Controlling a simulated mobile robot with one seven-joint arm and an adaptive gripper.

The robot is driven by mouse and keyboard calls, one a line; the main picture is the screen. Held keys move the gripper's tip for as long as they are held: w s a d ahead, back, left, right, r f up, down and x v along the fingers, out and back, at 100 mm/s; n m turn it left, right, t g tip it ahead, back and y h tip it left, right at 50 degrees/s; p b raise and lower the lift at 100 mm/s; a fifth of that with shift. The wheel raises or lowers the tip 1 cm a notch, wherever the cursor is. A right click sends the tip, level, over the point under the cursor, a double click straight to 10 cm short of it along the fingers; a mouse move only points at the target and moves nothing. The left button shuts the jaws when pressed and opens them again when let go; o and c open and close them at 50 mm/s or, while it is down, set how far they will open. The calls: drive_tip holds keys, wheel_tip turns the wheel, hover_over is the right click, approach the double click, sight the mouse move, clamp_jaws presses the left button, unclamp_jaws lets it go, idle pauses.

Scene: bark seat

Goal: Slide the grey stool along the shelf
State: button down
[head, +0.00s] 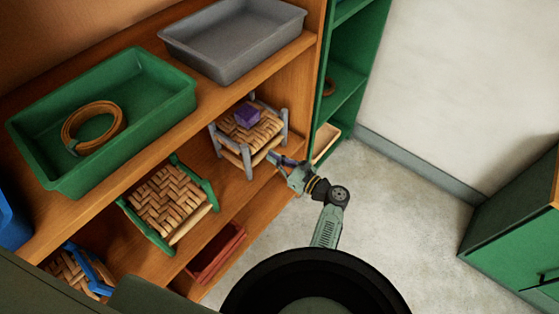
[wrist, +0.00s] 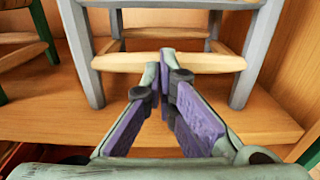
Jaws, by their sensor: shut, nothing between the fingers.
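The grey stool (head: 245,143) has grey legs and a woven bark seat, and stands upright on the middle shelf (head: 110,225) near its right end. A purple block (head: 247,115) rests on its seat. My gripper (head: 275,156) is shut and empty at the stool's front right side. In the wrist view the closed fingertips (wrist: 167,58) are at the stool's front lower rung (wrist: 190,63), between the two front legs. I cannot tell whether they touch the rung. The seat is out of the wrist view.
A green stool (head: 168,204) stands to the left on the same shelf, with a blue stool (head: 80,270) beyond it. The top shelf holds a green tray (head: 60,135) with a coil (head: 92,125) and a grey tray (head: 235,50). A red bin (head: 215,255) sits below. Shelf between the grey and green stools is clear.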

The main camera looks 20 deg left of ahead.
drive_tip(key=b+x, duration=0.3)
drive_tip(key=x, duration=1.6)
drive_tip(key=shift+a+f+b, duration=0.1)
drive_tip(key=shift+a+b, duration=0.25)
drive_tip(key=shift+b, duration=0.05)
drive_tip(key=shift+d, duration=0.1)
